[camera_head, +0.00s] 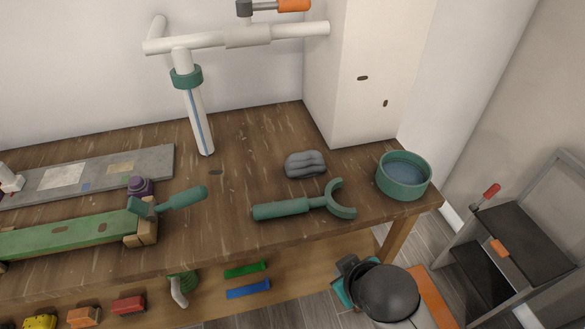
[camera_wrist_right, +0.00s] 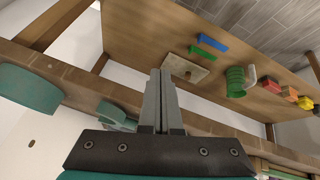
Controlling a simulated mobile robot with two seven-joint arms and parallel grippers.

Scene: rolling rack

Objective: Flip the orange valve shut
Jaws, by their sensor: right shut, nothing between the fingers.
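The orange valve handle (camera_head: 293,5) is at the top edge of the head view, partly cut off. It joins a dark grey lever and stem (camera_head: 244,9) above the white pipe (camera_head: 290,31), and it points right, roughly along the pipe. The thicker valve body (camera_head: 247,36) sits on the pipe below the stem. My right gripper (camera_head: 347,264) is low in front of the bench's front edge, far below the valve and apart from it. In the right wrist view its grey fingers (camera_wrist_right: 160,78) are together and empty. My left gripper is not in view.
On the wooden bench (camera_head: 240,150) are a teal wrench (camera_head: 285,208), a grey lump (camera_head: 305,164), a teal bowl (camera_head: 404,175) and a green vise (camera_head: 70,236). A white cabinet (camera_head: 368,60) stands behind. The lower shelf holds green (camera_head: 245,269) and blue (camera_head: 248,289) bars.

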